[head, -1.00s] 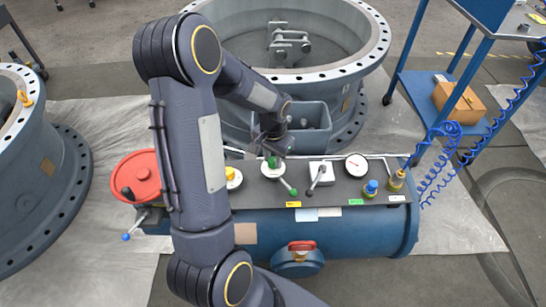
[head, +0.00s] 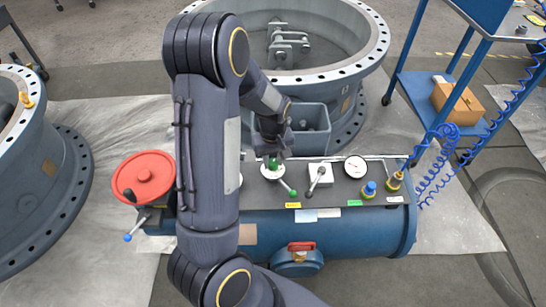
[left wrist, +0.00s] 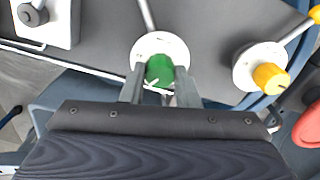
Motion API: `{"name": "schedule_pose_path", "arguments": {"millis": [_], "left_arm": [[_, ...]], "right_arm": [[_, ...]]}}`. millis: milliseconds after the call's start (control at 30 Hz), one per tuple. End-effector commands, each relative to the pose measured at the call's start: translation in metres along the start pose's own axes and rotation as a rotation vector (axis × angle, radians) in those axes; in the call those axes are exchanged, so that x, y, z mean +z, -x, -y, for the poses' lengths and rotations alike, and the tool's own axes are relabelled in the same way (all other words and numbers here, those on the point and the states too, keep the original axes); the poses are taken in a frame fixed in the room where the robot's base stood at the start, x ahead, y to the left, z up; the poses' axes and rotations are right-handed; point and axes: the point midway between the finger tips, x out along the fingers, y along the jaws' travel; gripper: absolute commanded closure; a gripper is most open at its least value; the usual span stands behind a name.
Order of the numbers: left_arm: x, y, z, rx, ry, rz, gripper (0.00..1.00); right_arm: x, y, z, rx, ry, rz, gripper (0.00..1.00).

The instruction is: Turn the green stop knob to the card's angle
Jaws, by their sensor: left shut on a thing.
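The green knob (head: 273,163) stands on a round white plate (head: 266,174) on the dark panel top of a blue cylinder. A lever with a green tip (head: 293,194) points from it toward the front right. My left gripper (head: 274,156) reaches down over the knob. In the left wrist view the green knob (left wrist: 159,72) sits between the two fingers of my left gripper (left wrist: 160,80), which is shut on it. A white mark shows on the knob's face. Small labels, one yellow (head: 293,205), lie along the panel's front edge; their print is too small to read.
A red handwheel (head: 144,178) is at left. In the left wrist view a yellow knob (left wrist: 270,77) stands to the right.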

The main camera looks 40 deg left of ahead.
Motion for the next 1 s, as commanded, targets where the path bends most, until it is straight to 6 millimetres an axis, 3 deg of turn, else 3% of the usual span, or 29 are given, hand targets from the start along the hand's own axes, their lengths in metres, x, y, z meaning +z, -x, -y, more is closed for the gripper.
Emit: {"name": "schedule_pose_path", "arguments": {"millis": [1000], "left_arm": [[-0.001,0.004,-0.001,0.000,0.966,-0.003,0.95]], "right_arm": [[-0.026,0.052,0.024,0.000,0.000,0.000,0.64]]}}
